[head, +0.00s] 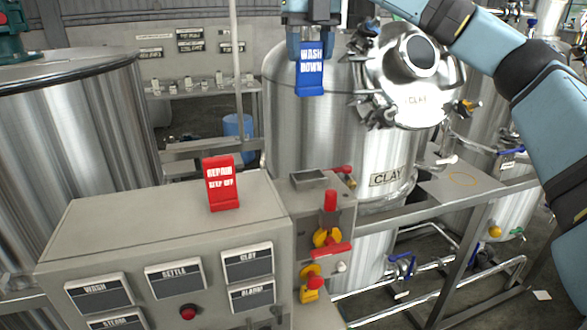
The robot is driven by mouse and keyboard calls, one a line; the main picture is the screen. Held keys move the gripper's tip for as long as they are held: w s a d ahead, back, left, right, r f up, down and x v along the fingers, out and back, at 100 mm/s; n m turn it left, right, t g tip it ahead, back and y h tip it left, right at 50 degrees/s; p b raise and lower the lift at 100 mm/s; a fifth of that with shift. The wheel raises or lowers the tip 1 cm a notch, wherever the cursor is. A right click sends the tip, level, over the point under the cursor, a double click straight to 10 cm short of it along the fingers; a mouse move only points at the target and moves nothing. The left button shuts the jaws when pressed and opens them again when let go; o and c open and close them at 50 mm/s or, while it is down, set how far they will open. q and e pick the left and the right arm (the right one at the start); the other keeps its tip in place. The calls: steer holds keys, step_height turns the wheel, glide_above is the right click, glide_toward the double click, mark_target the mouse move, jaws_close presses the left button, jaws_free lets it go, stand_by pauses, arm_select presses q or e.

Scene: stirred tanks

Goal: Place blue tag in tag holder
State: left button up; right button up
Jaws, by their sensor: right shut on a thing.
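The blue tag (311,72), lettered "WASH DOWN", hangs upright below my right gripper (310,42). The gripper is shut on the tag's top end, high in front of the "CLAY" tank. The tag is in the air, with its lower lip free. A small grey open tray (310,180) sits to the right of the control cabinet, below the tag in the picture. It looks empty and may be the tag holder, but I cannot tell for sure. My left gripper is not in view.
A red tag (221,183), "REPAIR KEEP OFF", stands on the control cabinet (120,225). Red and yellow valve handles (327,237) are below the tray. The steel "CLAY" tank (320,130) is behind, with a metal frame (445,208) at right. The cabinet top is mostly clear.

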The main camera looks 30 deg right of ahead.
mark_target(311, 87)
steer(key=f, duration=0.2)
steer(key=f+b, duration=0.1)
steer(key=f, duration=0.1)
steer(key=s+f, duration=0.1)
steer(key=f, duration=0.2)
steer(key=shift+s, duration=0.1)
steer(key=shift+f+b, duration=0.45)
steer(key=shift+f, duration=6.05)
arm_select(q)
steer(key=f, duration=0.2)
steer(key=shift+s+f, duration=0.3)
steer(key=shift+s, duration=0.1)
arm_select(e)
steer(key=o, duration=1.2)
steer(key=shift+w, duration=0.2)
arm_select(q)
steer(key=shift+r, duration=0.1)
arm_select(e)
steer(key=shift+r, duration=0.1)
steer(key=shift+r, duration=0.55)
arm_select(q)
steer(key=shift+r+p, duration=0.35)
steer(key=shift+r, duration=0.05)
arm_select(e)
step_height(311, 87, up, 11)
steer(key=shift+r, duration=0.1)
